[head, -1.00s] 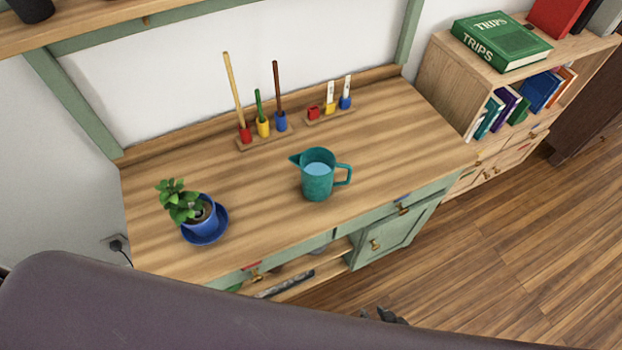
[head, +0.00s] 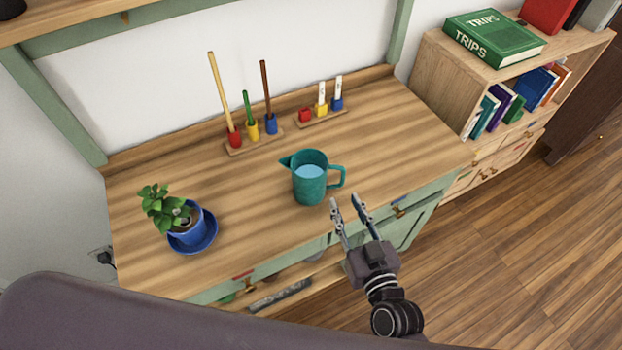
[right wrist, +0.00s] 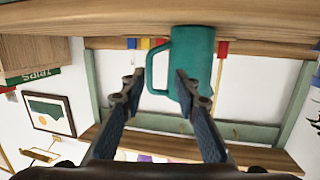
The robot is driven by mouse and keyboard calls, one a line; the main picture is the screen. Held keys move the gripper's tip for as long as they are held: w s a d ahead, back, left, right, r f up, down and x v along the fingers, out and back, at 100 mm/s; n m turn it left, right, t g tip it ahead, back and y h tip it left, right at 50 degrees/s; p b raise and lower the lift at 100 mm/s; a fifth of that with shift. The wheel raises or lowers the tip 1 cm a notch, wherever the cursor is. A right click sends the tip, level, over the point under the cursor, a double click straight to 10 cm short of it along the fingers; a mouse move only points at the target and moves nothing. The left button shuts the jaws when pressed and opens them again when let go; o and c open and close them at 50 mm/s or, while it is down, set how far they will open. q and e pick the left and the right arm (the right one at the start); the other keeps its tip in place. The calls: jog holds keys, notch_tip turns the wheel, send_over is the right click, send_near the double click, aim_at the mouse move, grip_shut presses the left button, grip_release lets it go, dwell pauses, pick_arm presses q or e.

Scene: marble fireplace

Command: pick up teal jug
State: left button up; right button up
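The teal jug (head: 309,184) stands upright on the wooden desktop (head: 230,185) near its front edge, with pale blue liquid inside. Its handle points right and its spout left. My right gripper (head: 345,205) is open and empty, just in front of the jug and slightly to its right, apart from it in the head view. In the right wrist view, the picture is upside down; the jug (right wrist: 194,60) and its handle show beyond the two spread fingers (right wrist: 157,88). My left gripper is not in view.
A potted plant (head: 165,210) on a blue saucer (head: 207,238) stands at the desk's left. Behind the jug are a holder with sticks (head: 255,142) and a smaller holder (head: 322,117). A bookshelf (head: 437,90) stands at the right.

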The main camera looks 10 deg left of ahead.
aim_at(344, 176)
jog(key=shift+w+d+r+m+t+h, duration=0.25)
jog(key=shift+w+r+m+t+h, duration=0.15)
jog(key=shift+w+t, duration=0.2)
jog(key=shift+w+d+r+m+t+h, duration=0.2)
jog(key=shift+w+m+t+h, duration=0.1)
jog(key=shift+w+t+h, duration=0.25)
jog(key=x, duration=0.3)
jog(key=a+p+x, duration=0.1)
jog(key=x, duration=0.2)
jog(key=shift+s+r, duration=0.1)
jog(key=shift+w, duration=0.3)
grip_shut()
